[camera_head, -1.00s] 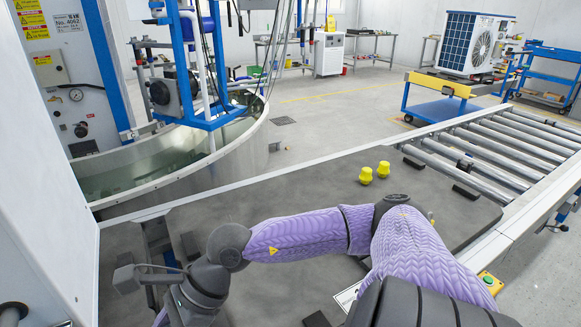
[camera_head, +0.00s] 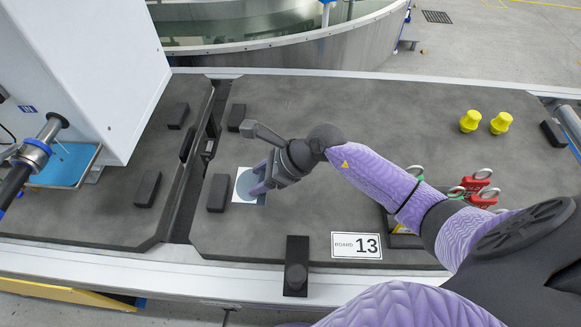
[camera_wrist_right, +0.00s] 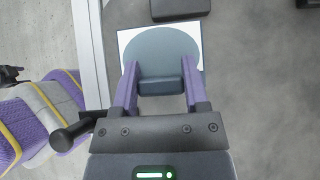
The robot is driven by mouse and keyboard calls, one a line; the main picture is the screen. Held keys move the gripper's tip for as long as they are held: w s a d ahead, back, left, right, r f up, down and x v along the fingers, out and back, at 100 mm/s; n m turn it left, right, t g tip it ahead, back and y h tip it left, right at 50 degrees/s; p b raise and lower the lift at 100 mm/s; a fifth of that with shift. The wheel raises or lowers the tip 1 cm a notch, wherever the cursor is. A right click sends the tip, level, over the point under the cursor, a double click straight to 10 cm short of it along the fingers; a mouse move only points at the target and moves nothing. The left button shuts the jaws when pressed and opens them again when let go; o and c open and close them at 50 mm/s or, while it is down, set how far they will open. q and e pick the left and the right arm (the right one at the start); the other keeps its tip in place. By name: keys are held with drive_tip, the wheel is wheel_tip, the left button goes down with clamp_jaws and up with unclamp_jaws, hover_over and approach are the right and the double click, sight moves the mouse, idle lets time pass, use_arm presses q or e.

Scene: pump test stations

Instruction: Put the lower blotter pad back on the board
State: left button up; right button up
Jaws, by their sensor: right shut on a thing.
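The blotter pad (camera_head: 249,185) is a round blue-grey disc with a small raised grip block. It lies over a white square (camera_head: 241,197) at the left part of the dark grey board (camera_head: 300,110) labelled 13. In the right wrist view the pad (camera_wrist_right: 160,50) covers most of the white square (camera_wrist_right: 125,37), whose corners show around it. My right gripper (camera_wrist_right: 160,78) is shut on the pad's grip block, one purple finger on each side. In the head view my right gripper (camera_head: 258,181) partly hides the pad. I cannot tell whether the pad touches the board. My left gripper is not in view.
Dark blocks (camera_head: 217,193) stand near the pad. Two yellow knobs (camera_head: 470,121) stand at the board's back right. Red and green padlocks (camera_head: 478,184) lie partly behind my arm. A white cabinet (camera_head: 90,70) stands left. The board's middle is mostly clear.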

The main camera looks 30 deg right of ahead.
wheel_tip(320, 180, down, 11)
drive_tip(key=b, duration=0.5)
drive_tip(key=shift+r, duration=0.25)
drive_tip(key=shift+f, duration=0.15)
drive_tip(key=o, duration=1.2)
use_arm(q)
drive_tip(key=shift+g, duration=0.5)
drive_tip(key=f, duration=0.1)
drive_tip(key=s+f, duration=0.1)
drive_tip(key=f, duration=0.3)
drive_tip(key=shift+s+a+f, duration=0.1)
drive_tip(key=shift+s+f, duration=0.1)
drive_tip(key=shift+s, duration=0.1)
use_arm(e)
drive_tip(key=shift+o, duration=0.2)
drive_tip(key=shift+s+r, duration=0.1)
drive_tip(key=shift+r, duration=0.3)
use_arm(q)
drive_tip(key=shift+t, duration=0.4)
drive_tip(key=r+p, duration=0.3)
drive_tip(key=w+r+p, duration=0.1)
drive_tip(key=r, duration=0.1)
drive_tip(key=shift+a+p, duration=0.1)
drive_tip(key=shift+p, duration=0.2)
use_arm(e)
drive_tip(key=v, duration=1.1)
drive_tip(key=shift+s+d, duration=0.2)
drive_tip(key=shift+d, duration=0.05)
